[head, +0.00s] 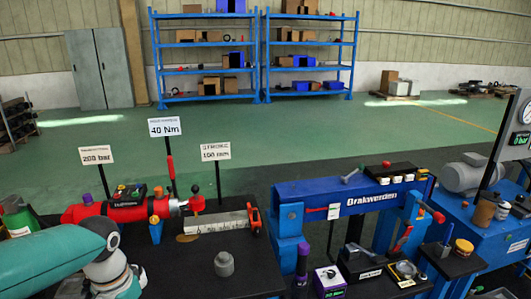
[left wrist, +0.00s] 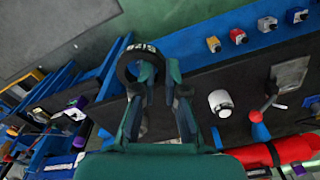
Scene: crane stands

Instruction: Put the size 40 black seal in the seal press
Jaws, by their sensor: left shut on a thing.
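My left gripper (left wrist: 152,88) shows in the left wrist view, with its fingers shut on a black ring-shaped seal (left wrist: 122,68). The seal is held near the fingertips, with pale lettering on its rim that I cannot read surely as a size. In the head view my teal left arm comes in at the lower left; its fingertips and the seal are not visible there. I cannot tell surely which thing is the seal press. A grey stepped cylinder (head: 224,264) stands on the black bench; a pale one shows in the left wrist view (left wrist: 220,102). My right gripper is not in view.
A red hydraulic cylinder (head: 120,211) lies along the bench's back left, with signs behind it. A blue frame (head: 350,193) with tools on top stands right of centre. Small coloured boxes (left wrist: 238,36) line a blue edge. The bench around the grey cylinder is mostly clear.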

